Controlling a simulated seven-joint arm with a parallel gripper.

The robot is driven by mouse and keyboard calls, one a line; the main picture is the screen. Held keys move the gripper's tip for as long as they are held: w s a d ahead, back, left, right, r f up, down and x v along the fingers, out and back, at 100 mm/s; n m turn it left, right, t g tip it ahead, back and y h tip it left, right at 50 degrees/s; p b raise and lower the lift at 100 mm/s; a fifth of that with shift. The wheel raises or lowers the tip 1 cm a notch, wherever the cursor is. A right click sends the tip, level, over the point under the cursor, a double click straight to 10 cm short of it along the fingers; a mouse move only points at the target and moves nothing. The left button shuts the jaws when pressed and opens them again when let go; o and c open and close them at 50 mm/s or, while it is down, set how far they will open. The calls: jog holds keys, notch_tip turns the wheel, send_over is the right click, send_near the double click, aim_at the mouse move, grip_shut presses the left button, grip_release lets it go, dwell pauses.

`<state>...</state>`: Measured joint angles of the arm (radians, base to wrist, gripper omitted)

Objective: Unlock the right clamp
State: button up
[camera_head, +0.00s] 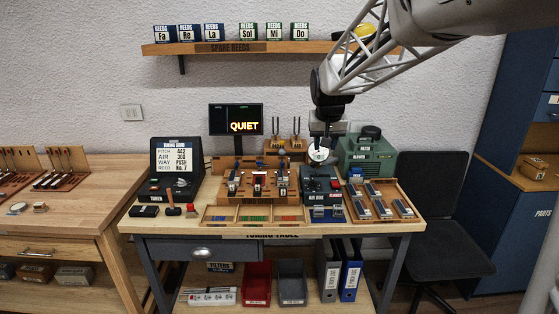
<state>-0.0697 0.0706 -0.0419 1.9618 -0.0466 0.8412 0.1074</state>
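A wooden fixture (256,196) stands at the middle of the tuning table, with small metal, clamp-like parts along it. The rightmost of these, likely the right clamp (281,181), sits at the fixture's right end. A part with red (258,181) is in the middle and another metal part (233,182) is at the left. Whether the right clamp is locked is too small to tell. My gripper (321,157) hangs above and to the right of the fixture, over the dark air box. It is apart from the right clamp. Its fingers are too small to read.
The dark air box (320,186) and a green blower (366,157) stand right of the fixture. A tray (381,202) of metal-topped pieces lies at the right. A screen (236,119) reading QUIET stands behind. A tuning guide box (175,168) and red-knobbed tool (191,210) are left.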

jog(key=w+a+f, duration=0.2)
jog(key=w+f, duration=0.1)
jog(key=w, duration=0.7)
jog(key=w+a+f, duration=0.3)
jog(key=w+f, duration=0.1)
jog(key=w, duration=0.7)
send_over(282, 170)
notch_tip(282, 170, down, 12)
jog(key=r, duration=0.1)
jog(key=shift+w+d+f+t, duration=0.1)
jog(key=shift+w+f+t, duration=0.2)
jog(key=shift+f+t, duration=0.3)
jog(key=shift+f, duration=0.15)
jog(key=shift+x, duration=3.75)
jog(key=shift+s, duration=0.1)
jog(key=c, duration=0.7)
